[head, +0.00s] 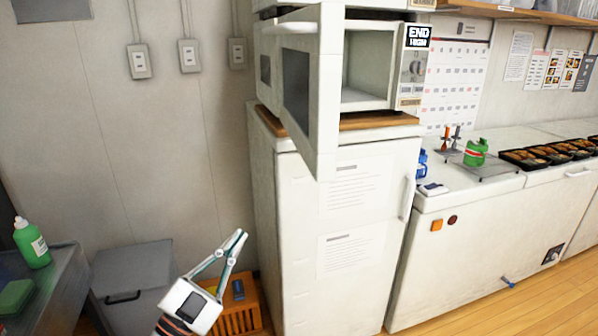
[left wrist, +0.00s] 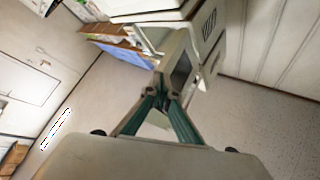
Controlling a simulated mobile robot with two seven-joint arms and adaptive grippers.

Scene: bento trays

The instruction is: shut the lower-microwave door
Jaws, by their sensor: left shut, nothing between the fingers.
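The lower microwave (head: 372,97) is white and sits on a wooden board on top of a white fridge (head: 350,230). Its door (head: 327,90) stands wide open, swung out toward me, with its handle (head: 295,27) at the upper left and its dark window facing left. The lit cavity is visible and looks empty. My left gripper (head: 240,238) is shut and empty, low and left of the fridge, below the door and apart from it. In the left wrist view the closed fingers (left wrist: 163,92) point up toward the microwave and its door. My right gripper is not in view.
An orange crate (head: 238,310) and a grey bin (head: 133,285) stand on the floor behind my left gripper. A metal table with a green bottle (head: 32,243) is at the left. A white counter (head: 480,215) with food trays is at the right. The space left of the door is clear.

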